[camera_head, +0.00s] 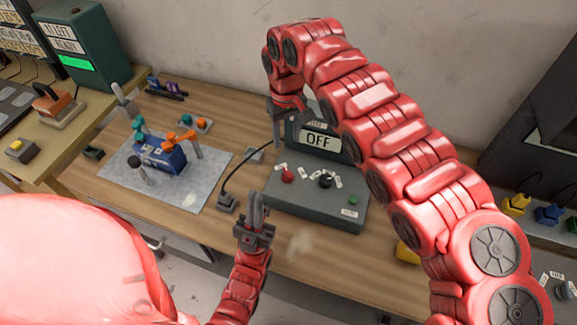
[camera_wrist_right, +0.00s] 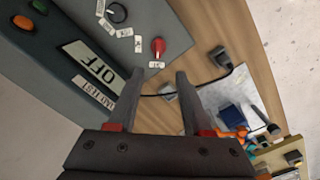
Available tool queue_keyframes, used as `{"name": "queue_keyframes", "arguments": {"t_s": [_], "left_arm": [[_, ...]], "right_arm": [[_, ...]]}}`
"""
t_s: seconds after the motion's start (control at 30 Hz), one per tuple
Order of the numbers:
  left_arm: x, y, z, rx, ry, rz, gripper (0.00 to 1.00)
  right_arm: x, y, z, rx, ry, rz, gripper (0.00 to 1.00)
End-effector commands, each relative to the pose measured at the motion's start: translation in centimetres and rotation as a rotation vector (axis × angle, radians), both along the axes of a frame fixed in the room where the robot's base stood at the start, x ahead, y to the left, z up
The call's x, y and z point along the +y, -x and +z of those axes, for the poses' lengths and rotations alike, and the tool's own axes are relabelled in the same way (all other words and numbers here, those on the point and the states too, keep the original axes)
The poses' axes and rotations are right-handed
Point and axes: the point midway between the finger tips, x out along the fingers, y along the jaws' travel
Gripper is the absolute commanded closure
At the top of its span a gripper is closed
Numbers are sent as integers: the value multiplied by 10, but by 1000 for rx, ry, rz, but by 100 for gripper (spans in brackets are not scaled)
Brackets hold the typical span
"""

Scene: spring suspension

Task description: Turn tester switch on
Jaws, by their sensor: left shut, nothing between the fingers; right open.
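The dark green tester (camera_head: 310,208) stands on the wooden table. Its upright display (camera_head: 318,142) reads OFF. Its sloped top carries a red switch (camera_head: 287,175) and a black knob (camera_head: 325,181), both ringed by small white labels, and a green button (camera_head: 353,199). The right wrist view also shows the red switch (camera_wrist_right: 158,46) just beyond the fingertips. My right gripper (camera_wrist_right: 156,78) is open and empty, above the tester's left side and apart from the switch. My left gripper (camera_head: 257,198) is shut and empty, at the tester's front left corner.
A black cable runs from the tester to a plug (camera_head: 226,202). A grey mat (camera_head: 190,196) with a blue device (camera_head: 162,156) and orange part lies to the left. My right arm covers the tester's right back. Yellow and blue items stand at far right.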

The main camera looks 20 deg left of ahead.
Motion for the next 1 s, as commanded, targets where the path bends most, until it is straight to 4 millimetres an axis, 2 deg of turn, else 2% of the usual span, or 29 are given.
{"name": "queue_keyframes", "arguments": {"t_s": [0.03,0.2,0.4,0.53,0.8,1.0], "left_arm": [[0,0,10,0,0,0,100],[0,0,27,0,0,0,100],[0,0,42,-1,0,0,100],[0,0,48,0,0,0,100],[0,0,50,0,0,0,100],[0,0,50,-1,0,0,100]], "right_arm": [[-1,1,-6,6,3,-2,50],[0,1,-47,6,0,-1,50],[1,3,-97,8,-2,1,50],[1,1,-119,2,-2,1,50],[1,0,-144,1,-4,1,50],[0,-2,-146,-2,-3,-1,50]]}}
